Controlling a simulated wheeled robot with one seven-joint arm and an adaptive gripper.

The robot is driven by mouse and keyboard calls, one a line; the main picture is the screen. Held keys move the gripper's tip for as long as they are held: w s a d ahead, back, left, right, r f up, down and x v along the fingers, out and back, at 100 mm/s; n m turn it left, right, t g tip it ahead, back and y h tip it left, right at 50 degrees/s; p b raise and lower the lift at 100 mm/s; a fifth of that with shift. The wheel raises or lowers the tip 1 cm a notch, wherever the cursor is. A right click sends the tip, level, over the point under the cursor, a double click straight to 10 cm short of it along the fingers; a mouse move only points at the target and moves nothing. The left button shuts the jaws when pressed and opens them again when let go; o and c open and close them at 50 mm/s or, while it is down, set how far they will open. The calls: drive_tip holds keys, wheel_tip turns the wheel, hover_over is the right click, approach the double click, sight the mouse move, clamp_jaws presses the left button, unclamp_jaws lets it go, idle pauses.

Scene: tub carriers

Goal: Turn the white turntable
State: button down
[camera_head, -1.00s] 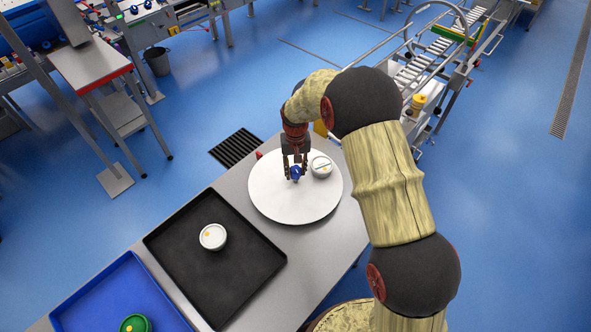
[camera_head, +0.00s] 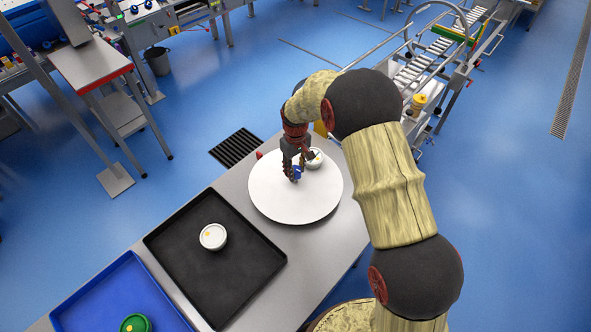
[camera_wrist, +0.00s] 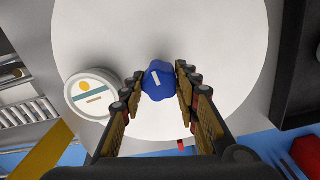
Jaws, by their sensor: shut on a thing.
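The white turntable (camera_head: 290,205) is a round disc on the grey table. My gripper (camera_head: 294,175) points down over the disc and is shut on the blue knob, with one finger on each side. A round white tub (camera_head: 315,158) with a lid sits on the disc behind and to the right of the gripper, partly hidden by it. In the wrist view the tub (camera_wrist: 92,95) lies left of the fingers and shows an orange dot and a teal band.
A black tray (camera_head: 180,260) with another white tub (camera_head: 213,237) lies left of the turntable. A blue tray (camera_head: 110,300) with a green-lidded tub (camera_head: 135,323) lies farther left. A small red thing (camera_head: 259,155) is at the disc's far edge.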

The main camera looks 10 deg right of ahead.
drive_tip(key=shift+n, duration=8.4)
drive_tip(key=c, duration=1.3)
unclamp_jaws()
wheel_tip(320, 180, up, 12)
